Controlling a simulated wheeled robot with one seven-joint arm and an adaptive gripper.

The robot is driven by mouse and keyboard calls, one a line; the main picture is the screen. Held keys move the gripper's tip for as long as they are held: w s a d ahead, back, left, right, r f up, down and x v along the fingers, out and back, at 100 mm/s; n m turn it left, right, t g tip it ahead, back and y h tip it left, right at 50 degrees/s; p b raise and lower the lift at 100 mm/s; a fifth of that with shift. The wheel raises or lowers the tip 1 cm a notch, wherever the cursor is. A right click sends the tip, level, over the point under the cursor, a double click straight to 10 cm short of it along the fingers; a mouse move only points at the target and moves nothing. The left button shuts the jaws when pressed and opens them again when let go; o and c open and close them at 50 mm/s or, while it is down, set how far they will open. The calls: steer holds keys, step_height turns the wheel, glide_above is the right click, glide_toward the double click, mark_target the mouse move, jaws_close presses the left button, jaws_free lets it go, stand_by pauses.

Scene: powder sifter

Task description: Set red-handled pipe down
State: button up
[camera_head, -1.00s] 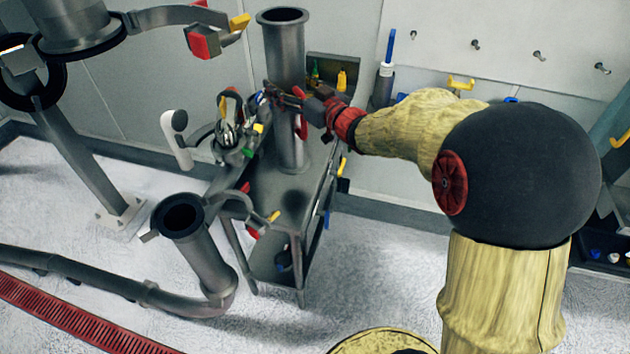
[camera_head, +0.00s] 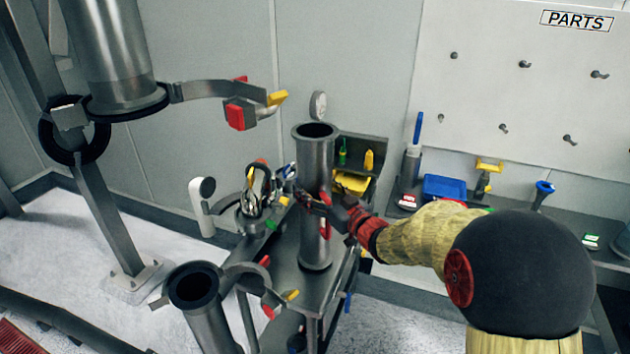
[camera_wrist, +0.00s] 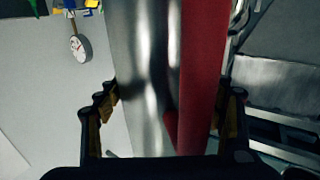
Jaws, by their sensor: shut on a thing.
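The red-handled pipe (camera_head: 314,160) is a grey metal tube with a wide flange at each end, standing about upright. Its red handle (camera_head: 326,227) is on the right side. My gripper (camera_head: 322,203) is shut on it around mid-height, coming from the right. In the wrist view the pipe (camera_wrist: 140,75) and the red handle (camera_wrist: 201,75) fill the space between my fingers. The pipe's lower flange is over the dark top of a metal cart (camera_head: 290,285); I cannot tell whether it touches.
A holder with tools (camera_head: 257,195) stands left of the pipe. A fixed open pipe (camera_head: 195,290) with a clamp (camera_head: 255,280) is at front left. A large sifter outlet (camera_head: 115,60) hangs upper left. A shelf with a blue tray (camera_head: 444,188) is at right.

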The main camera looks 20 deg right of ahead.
steer(key=shift+f, duration=0.2)
steer(key=shift+f, duration=0.2)
steer(key=o, duration=2.1)
steer(key=shift+f, duration=0.2)
steer(key=shift+r, duration=0.1)
steer(key=shift+s+r, duration=0.1)
steer(key=shift+s, duration=0.1)
steer(key=p+v, duration=0.2)
steer(key=v, duration=0.9)
steer(key=shift+s+d, duration=0.15)
steer(key=shift+s, duration=0.2)
